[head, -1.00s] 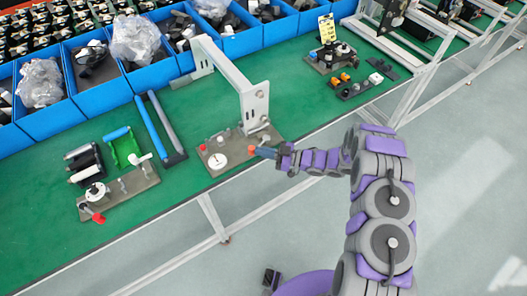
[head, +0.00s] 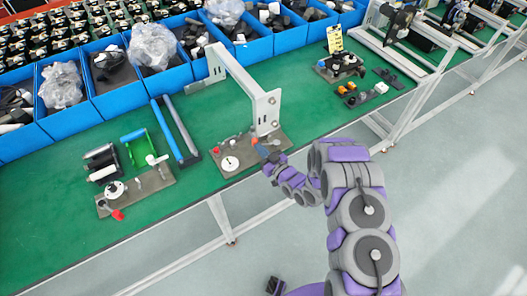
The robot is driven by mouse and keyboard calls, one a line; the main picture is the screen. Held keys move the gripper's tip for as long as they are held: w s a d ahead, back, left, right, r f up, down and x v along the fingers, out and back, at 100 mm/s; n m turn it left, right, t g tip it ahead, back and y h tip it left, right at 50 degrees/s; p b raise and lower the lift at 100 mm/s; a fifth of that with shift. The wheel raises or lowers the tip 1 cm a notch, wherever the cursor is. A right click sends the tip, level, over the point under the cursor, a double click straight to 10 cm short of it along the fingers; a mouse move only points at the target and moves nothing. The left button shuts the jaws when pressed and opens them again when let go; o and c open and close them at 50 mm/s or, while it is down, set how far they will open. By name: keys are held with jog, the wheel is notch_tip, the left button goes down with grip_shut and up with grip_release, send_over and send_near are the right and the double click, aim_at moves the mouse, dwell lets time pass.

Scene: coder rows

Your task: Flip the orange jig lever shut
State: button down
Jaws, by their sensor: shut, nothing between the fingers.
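The orange jig lever tip (head: 255,141) shows as a small spot over the near right part of a grey jig plate (head: 222,172) on the green bench. My gripper (head: 262,150) is shut and empty, just right of and below the orange tip in the head view. It seems to touch or nearly touch the lever; I cannot tell which. The lever's shaft and pivot are too small and partly covered to make out. The plate also bears a white disc (head: 230,163) and a red knob (head: 216,150).
A white metal bracket frame (head: 266,108) stands directly behind the lever. Another jig with a red handle (head: 117,215) is at left, near blue-and-grey bars (head: 166,133). Blue bins (head: 112,99) line the back.

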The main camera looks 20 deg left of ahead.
jog(key=shift+w+a+r, duration=0.1)
jog(key=shift+w, duration=0.15)
jog(key=shift+w+a, duration=0.15)
jog(key=shift+a, duration=0.2)
dwell(0.4)
